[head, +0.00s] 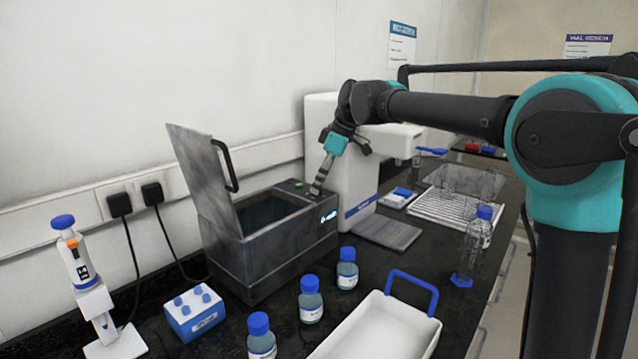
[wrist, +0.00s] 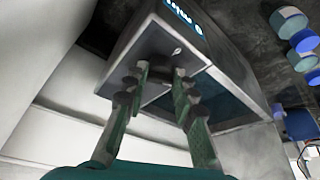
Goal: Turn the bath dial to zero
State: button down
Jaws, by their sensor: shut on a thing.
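The bath (head: 270,255) is a grey metal box on the black bench, with its lid (head: 205,180) standing open at its left side. Its top panel at the right end carries a green mark (head: 298,184), and a lit display (head: 329,216) is on the end face. My gripper (head: 315,190) reaches down onto this panel. In the wrist view, its two fingers (wrist: 162,76) are closed around the dark dial (wrist: 166,72) on the panel. The fingers cover most of the dial, so its pointer and setting cannot be read. The display (wrist: 184,14) also shows there.
A white instrument (head: 345,165) stands close behind and right of the bath. Several blue-capped bottles (head: 311,300) stand in front, beside a white tray (head: 378,330) with a blue handle. A blue box (head: 194,312) and a pipette stand (head: 104,318) are at the left.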

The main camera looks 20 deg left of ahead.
jog(key=n+g, duration=0.1)
jog(key=n, duration=0.2)
jog(key=shift+w+n+h, duration=0.15)
jog(key=shift+n+h, duration=0.15)
jog(key=shift+n+g+h, duration=0.3)
jog(key=shift+n+g, duration=0.6)
jog(key=shift+n, duration=1.1)
jog(key=c, duration=1.2)
grip_release()
jog(key=shift+a+r, duration=0.1)
notch_tip(320, 180, up, 10)
jog(key=shift+f, duration=0.1)
